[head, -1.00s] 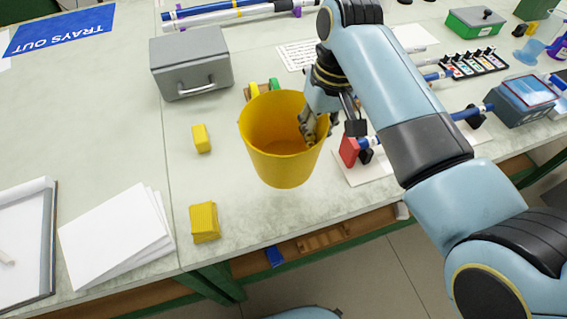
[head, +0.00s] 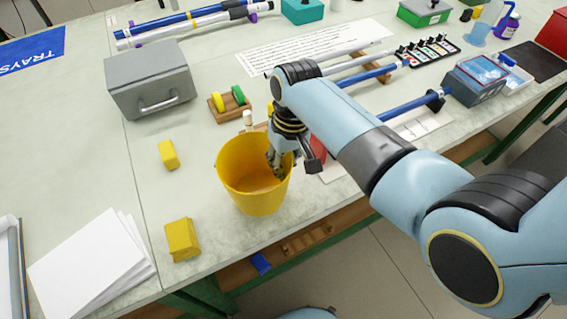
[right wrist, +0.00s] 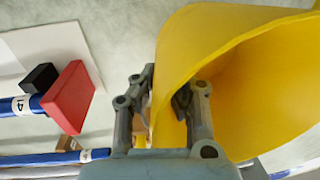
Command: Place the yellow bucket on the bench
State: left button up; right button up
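The yellow bucket (head: 250,192) is upright over the front part of the bench (head: 215,240), right of two yellow blocks. I cannot tell whether its bottom touches the bench top. My right gripper (head: 277,165) is at the bucket's right rim, reaching down from above. In the right wrist view, the gripper (right wrist: 166,88) has one finger outside and one inside the wall of the bucket (right wrist: 225,50), closed in on it. The inner fingertip is partly hidden. My left gripper is not in view.
Yellow blocks (head: 168,155) (head: 182,240) lie left of the bucket, with paper sheets (head: 92,262) farther left. A grey box (head: 150,78) and a wooden block (head: 228,106) stand behind. A red block (right wrist: 70,97) and blue rods are close right. The bench's front edge is near.

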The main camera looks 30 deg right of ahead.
jog(key=o, duration=0.4)
jog(key=shift+o, duration=0.2)
jog(key=shift+r, duration=0.1)
notch_tip(320, 180, up, 12)
jog(key=d, duration=0.1)
jog(key=shift+d+p, duration=0.2)
jog(key=shift+p, duration=0.15)
